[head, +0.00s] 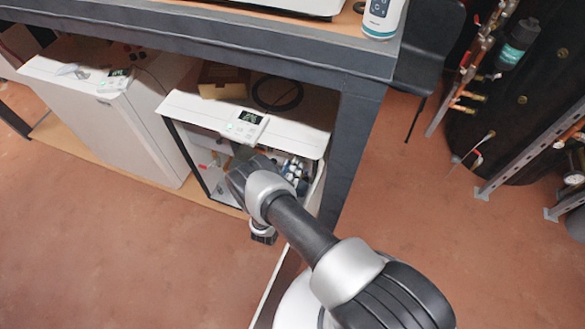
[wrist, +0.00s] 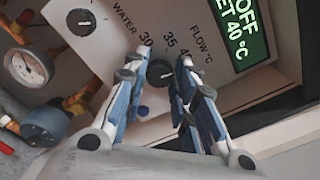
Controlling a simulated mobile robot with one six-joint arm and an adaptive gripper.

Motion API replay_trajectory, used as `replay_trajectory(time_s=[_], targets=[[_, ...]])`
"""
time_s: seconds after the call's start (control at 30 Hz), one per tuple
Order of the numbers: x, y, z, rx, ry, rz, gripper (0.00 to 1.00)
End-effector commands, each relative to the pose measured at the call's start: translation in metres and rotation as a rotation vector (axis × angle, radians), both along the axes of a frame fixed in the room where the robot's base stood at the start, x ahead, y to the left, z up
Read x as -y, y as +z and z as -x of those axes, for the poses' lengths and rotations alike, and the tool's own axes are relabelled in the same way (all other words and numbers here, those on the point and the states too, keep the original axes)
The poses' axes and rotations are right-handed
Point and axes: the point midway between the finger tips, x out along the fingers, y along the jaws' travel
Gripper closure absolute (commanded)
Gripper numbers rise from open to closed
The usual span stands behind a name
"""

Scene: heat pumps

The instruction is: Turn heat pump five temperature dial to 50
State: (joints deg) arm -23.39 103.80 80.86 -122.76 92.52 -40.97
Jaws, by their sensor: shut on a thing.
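In the wrist view, a black round temperature dial (wrist: 160,73) sits on a pale control panel (wrist: 115,20), beside the lettering "FLOW °C" and "WATER". The marks 30 and 35 and part of a 4 show around it. A green-lit display (wrist: 243,30) at the upper right reads "OFF" and "SET 40 °C", partly cut off. My gripper (wrist: 158,70) has one blue-grey finger on each side of the dial, shut on it. The dial's pointer is too small to read. In the head view, my arm reaches into the open-fronted heat pump (head: 190,106) under the bench and hides the dial.
A second black knob (wrist: 81,21) is at the upper left of the panel. A round gauge (wrist: 28,67) and pipework lie left of it. In the head view, a closed white unit (head: 120,125) stands to the left. The bench leg (head: 357,140) is close right of my arm. Floor in front is clear.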

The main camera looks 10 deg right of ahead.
Motion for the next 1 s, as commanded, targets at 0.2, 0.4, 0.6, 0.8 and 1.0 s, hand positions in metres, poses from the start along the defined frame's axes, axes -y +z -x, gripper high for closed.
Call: replay_trajectory(time_s=[0.2, 0.4, 0.6, 0.8, 1.0], targets=[[0.0000, 0.0002, 0.0001, 0.113, 0.001, -0.170, 0.99], [0.0002, 0.0004, 0.0002, 0.220, 0.001, -0.327, 0.99], [0.0005, 0.0005, 0.0004, 0.324, 0.001, -0.486, 0.99], [0.0008, 0.0006, 0.0006, 0.428, 0.001, -0.642, 0.99], [0.0010, 0.0006, 0.0008, 0.524, 0.001, -0.785, 0.99]])
